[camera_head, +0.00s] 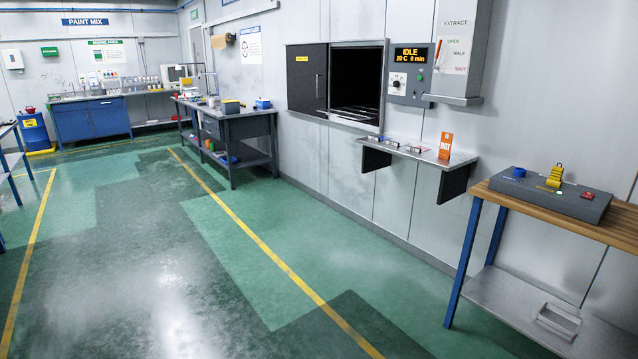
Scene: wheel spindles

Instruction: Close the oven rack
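The oven opening (357,82) is a dark recess in the grey wall, right of the picture's middle. A dark panel (307,78) with a small yellow label stands beside it on the left. The oven rack (358,112) shows as thin pale bars low inside the recess, and its front seems to come near or slightly past the lower sill. How far it is out, I cannot tell. The display panel (409,73) right of the opening reads IDLE, 20 C, 0 min. Neither of my grippers is in view.
A wall shelf (420,153) with small items and an orange card (445,146) juts out below the oven. A wooden-topped bench (490,194) with a control box (550,191) stands at the right. A workbench (247,125) stands left of the oven. The green floor is clear.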

